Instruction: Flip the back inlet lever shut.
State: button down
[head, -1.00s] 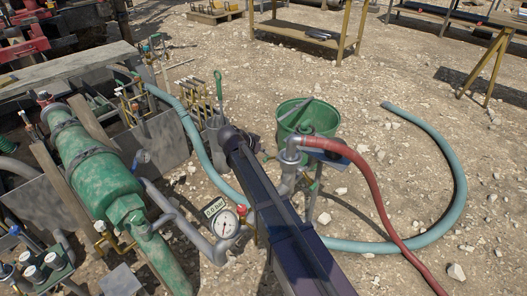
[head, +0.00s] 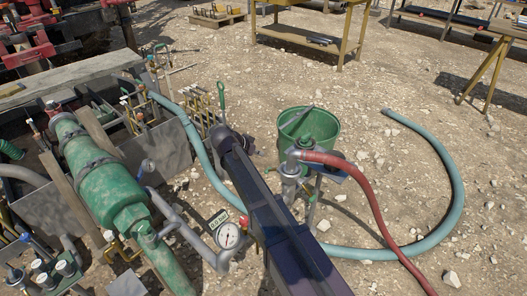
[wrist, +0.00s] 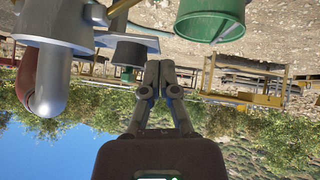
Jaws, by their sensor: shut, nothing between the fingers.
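My gripper shows in the wrist view (wrist: 160,68), its two fingers together and nothing between them. In the head view my dark arm crosses the middle and hides the gripper. A small blue-handled lever (head: 147,167) stands by the grey pipe, beside the green cylinder. A red handle (head: 243,221) sits next to the pressure gauge (head: 229,236), close to the arm's left edge. I cannot tell which handle is the back inlet lever. In the wrist view no lever is clearly between or touching the fingers.
A green bucket (head: 309,128) stands right of my arm. A grey pipe elbow (head: 290,165) carries a red hose (head: 372,195). A teal hose (head: 455,190) loops over the gravel. The green cylinder (head: 108,185) fills the left. Open gravel lies at right.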

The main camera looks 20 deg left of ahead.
jog(key=p+v, duration=0.4)
jog(key=v, duration=0.3)
jog(key=shift+a, duration=0.1)
dwell(0.6)
